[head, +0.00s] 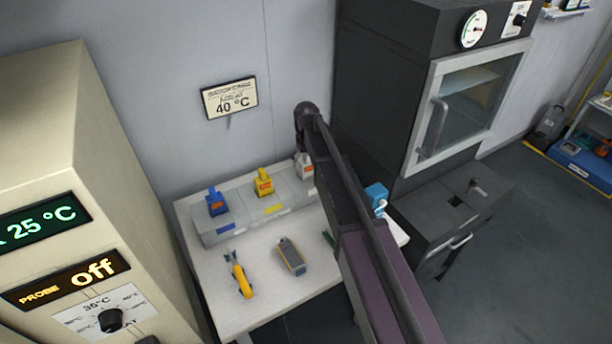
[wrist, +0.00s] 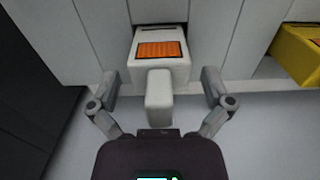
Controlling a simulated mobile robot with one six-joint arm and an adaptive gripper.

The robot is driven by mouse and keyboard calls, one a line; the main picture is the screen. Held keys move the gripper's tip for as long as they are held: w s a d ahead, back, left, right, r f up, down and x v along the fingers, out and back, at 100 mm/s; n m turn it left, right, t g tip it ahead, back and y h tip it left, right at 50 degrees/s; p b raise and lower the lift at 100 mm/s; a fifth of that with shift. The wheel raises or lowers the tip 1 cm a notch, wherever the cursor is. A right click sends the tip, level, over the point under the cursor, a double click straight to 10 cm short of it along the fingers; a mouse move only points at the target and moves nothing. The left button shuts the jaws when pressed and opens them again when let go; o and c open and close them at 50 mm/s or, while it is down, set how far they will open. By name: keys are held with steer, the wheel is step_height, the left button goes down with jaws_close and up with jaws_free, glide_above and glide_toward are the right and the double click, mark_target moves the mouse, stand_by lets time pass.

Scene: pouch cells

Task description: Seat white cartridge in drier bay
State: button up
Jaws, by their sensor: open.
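The white cartridge (wrist: 160,70) has an orange label and a stubby handle that points toward me in the wrist view. It sits in a slot of the grey rack (wrist: 230,45). My gripper (wrist: 160,85) is open, with one finger on each side of the handle and a gap on both sides. In the head view, part of the white cartridge (head: 304,167) shows at the right of the rack (head: 234,230), beside my arm. My gripper is hidden there. A dark oven-like cabinet (head: 372,90) stands at right; I cannot tell which opening is the drier bay.
Blue (head: 217,203) and yellow (head: 264,184) cartridges stand in the same rack. A yellow-handled tool (head: 241,278) and a grey-orange meter (head: 291,256) lie on the white table (head: 215,290). A blue object (head: 376,196) is right of my arm. A dark low unit (head: 430,215) has a slot on top.

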stand_by(0.4)
steer(key=c, duration=1.3)
steer(key=shift+o, duration=0.2)
steer(key=shift+r, duration=0.2)
step_height(320, 180, up, 10)
steer(key=p, duration=1)
steer(key=shift+f, duration=0.2)
